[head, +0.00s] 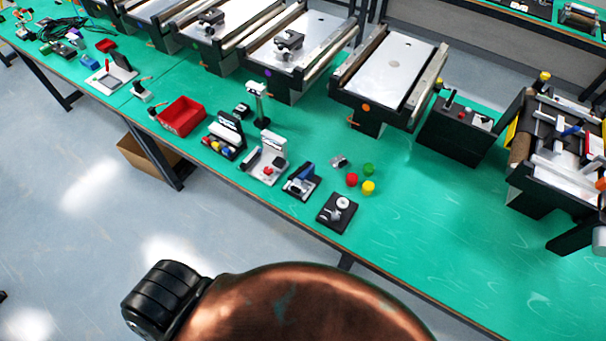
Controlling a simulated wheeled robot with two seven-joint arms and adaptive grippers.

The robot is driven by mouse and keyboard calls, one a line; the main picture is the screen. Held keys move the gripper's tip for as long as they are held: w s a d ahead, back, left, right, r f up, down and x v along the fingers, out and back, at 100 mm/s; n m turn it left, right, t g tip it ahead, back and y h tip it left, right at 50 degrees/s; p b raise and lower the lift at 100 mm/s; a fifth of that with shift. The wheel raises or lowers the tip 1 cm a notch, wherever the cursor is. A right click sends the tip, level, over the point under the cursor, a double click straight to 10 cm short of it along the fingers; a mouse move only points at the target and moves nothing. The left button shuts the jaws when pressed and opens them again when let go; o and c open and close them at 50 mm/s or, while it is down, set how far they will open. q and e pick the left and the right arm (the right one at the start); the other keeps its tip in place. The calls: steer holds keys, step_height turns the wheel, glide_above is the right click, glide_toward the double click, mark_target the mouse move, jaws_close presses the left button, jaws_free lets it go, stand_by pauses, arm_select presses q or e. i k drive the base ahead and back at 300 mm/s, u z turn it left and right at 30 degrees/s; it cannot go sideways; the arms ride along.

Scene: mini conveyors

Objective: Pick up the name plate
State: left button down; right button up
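I cannot pick out the name plate for certain; the small parts on the green table (440,245) are too small to read. A white upright plate on a base (267,160) stands near the table's front edge. A similar dark-backed stand (227,135) with coloured pieces is to its left. A black stand with a blue part (302,181) is to its right, then a black square block with a round white part (338,212). Neither of my grippers is in view.
A red bin (181,116) sits to the left on the table. Red, green and yellow caps (368,187) lie near the middle. Mini conveyors (391,66) line the back, with a black box (455,133) and another machine (560,150) at right. The table's front right is clear.

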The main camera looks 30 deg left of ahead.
mark_target(298, 188)
steer(key=u, duration=0.15)
steer(key=k, duration=0.45)
steer(key=u, duration=1.55)
steer(key=i, duration=0.9)
steer(key=z, duration=0.75)
